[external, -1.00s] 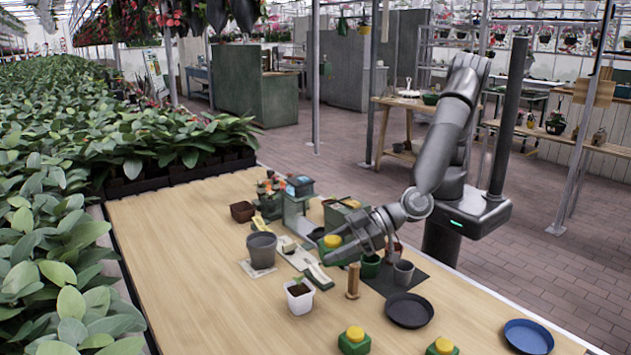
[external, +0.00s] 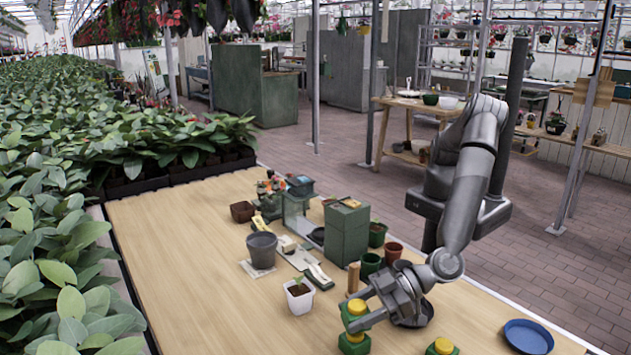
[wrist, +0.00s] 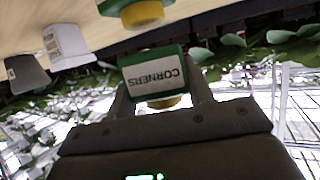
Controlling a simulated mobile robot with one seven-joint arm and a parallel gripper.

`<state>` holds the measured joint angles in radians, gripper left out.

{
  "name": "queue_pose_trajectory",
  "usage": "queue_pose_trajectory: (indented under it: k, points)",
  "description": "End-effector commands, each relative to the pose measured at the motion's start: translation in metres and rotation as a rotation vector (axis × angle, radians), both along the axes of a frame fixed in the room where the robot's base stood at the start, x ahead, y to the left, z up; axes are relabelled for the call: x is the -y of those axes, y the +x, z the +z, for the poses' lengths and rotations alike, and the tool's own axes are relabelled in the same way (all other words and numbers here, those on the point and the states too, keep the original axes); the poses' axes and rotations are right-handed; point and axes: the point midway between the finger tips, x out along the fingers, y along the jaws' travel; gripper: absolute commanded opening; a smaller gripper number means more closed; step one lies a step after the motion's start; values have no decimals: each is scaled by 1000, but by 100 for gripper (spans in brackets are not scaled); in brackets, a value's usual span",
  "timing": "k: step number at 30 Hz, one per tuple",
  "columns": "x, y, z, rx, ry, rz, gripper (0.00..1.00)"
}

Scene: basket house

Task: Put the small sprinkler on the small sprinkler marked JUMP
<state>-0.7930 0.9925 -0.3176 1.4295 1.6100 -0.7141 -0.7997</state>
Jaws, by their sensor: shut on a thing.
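My gripper (external: 357,316) is shut on a small green sprinkler with a yellow cap (external: 357,307). In the wrist view the held sprinkler (wrist: 154,76) appears upside down and its label reads CORNERS. Another small sprinkler (external: 353,345) stands on the table directly below it, its yellow cap close under the held one. In the wrist view this lower sprinkler (wrist: 141,13) is partly cut off at the top, and a gap seems to show between the two. A third green and yellow sprinkler (external: 442,347) stands to the right at the front edge. No JUMP label is readable.
A white pot with a seedling (external: 299,297) and a grey pot (external: 262,249) stand left of my gripper. A wooden post (external: 353,278), a green box (external: 346,232) and small pots (external: 370,265) stand behind. A blue saucer (external: 528,337) lies right. The table's left front is clear.

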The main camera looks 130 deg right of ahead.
Motion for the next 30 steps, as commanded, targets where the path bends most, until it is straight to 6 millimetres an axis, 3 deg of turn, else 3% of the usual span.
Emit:
queue_pose_trajectory:
  k: [4,14,15,23,30]
  points:
    - [0,0,-18,1,-2,1,21]
    - [0,0,-21,1,0,0,21]
    - [0,0,-22,1,0,0,48]
    - [0,0,-21,1,0,0,69]
    - [0,0,-21,1,0,0,69]
